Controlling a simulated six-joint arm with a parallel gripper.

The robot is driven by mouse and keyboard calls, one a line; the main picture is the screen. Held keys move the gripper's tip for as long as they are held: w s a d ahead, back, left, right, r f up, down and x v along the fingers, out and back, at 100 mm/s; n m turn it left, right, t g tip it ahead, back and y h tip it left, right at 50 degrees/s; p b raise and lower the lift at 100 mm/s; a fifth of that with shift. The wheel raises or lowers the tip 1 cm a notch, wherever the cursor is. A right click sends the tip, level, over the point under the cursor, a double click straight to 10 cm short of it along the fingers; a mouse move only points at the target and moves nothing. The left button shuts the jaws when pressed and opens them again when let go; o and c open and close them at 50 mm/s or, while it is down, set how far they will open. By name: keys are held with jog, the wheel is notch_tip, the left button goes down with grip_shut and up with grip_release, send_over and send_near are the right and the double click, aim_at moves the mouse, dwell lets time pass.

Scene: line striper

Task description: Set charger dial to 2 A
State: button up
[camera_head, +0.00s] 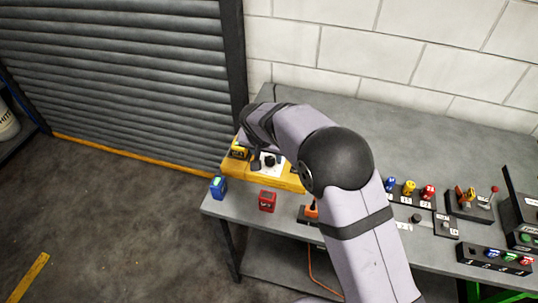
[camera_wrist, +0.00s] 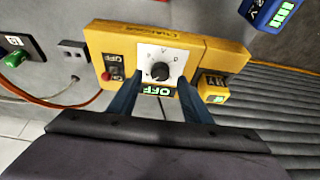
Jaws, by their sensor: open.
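The yellow charger (camera_head: 288,182) stands at the left end of the bench, and it fills the upper middle of the wrist view (camera_wrist: 222,56). Its black round dial (camera_wrist: 160,71) sits on a white scale plate (camera_wrist: 148,52); the pointer's exact setting is too small to read. My gripper (camera_wrist: 159,82) is open, with one blue finger on each side of the dial. I cannot tell whether the fingers touch it. The dial also shows in the head view (camera_head: 268,161), beside my gripper.
A yellow battery (camera_wrist: 213,88) sits at the charger's end. A blue battery (camera_head: 218,187) and a red battery (camera_head: 267,201) stand near the bench's front edge. A red switch (camera_wrist: 106,75) is on the charger. Several coloured knobs (camera_head: 409,188) stand farther right.

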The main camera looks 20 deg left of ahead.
aim_at(270, 161)
jog(key=shift+p+x, duration=0.5)
jog(key=shift+x, duration=0.95)
jog(key=c, duration=1.1)
jog(key=shift+o, duration=0.2)
